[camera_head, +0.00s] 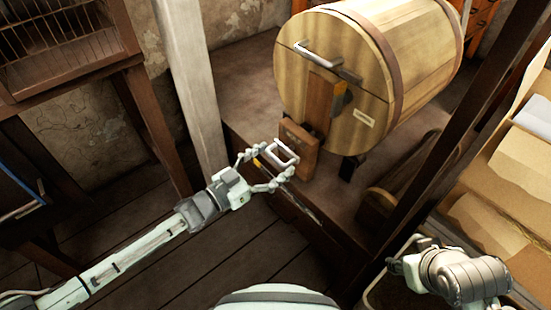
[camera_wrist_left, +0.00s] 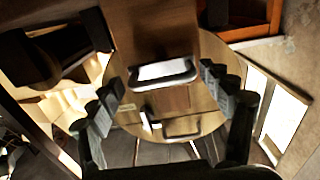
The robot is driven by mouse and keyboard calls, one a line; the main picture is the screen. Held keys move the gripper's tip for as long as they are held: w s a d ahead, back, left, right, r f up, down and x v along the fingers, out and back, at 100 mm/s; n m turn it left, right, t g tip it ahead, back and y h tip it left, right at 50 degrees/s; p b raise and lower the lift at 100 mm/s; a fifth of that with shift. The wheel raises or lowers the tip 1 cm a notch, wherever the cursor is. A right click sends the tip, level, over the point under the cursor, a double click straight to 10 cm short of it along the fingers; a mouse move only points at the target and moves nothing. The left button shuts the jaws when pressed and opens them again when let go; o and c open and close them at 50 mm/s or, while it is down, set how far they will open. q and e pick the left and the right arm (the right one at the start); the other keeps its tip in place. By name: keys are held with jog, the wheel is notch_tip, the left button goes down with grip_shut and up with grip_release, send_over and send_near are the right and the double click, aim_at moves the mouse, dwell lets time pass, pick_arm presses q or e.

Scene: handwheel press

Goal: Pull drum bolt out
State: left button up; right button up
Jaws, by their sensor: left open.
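The wooden drum (camera_head: 330,75) lies on its side with its round face toward me. The drum bolt's pale metal loop handle (camera_head: 285,152) stands out from a wooden block (camera_head: 299,140) below the drum's face. It also shows in the left wrist view (camera_wrist_left: 163,73). My left gripper (camera_head: 280,164) is open, with one finger on either side of the loop handle. In the left wrist view, gaps show between the handle and both fingers (camera_wrist_left: 166,92). My right gripper (camera_head: 403,268) is at the lower right, away from the drum; its fingers are not clear.
Another metal handle (camera_head: 318,57) is fixed to the drum's face and stays clear of my gripper. A pale post (camera_head: 188,80) rises left of the drum. A dark post (camera_head: 470,130) and a box-like shelf (camera_head: 515,180) stand on the right. Open plank floor (camera_head: 215,265) lies below my left arm.

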pick_arm(q)
jog(key=shift+w+d, duration=0.3)
jog(key=shift+d, duration=0.05)
pick_arm(e)
jog(key=shift+w+a, duration=0.15)
jog(key=shift+w, duration=0.05)
pick_arm(q)
jog(key=shift+c, duration=0.6)
jog(key=c, duration=1.3)
jog(key=p+v, duration=0.1)
jog(key=v, duration=0.3)
jog(key=shift+s+p, duration=0.1)
jog(key=shift+p, duration=0.2)
jog(key=o, duration=1.4)
jog(key=shift+a, duration=0.1)
pick_arm(e)
jog(key=s+d+f, duration=0.1)
jog(key=s+f+g, duration=0.1)
jog(key=shift+d+f, duration=0.3)
jog(key=shift+d, duration=0.05)
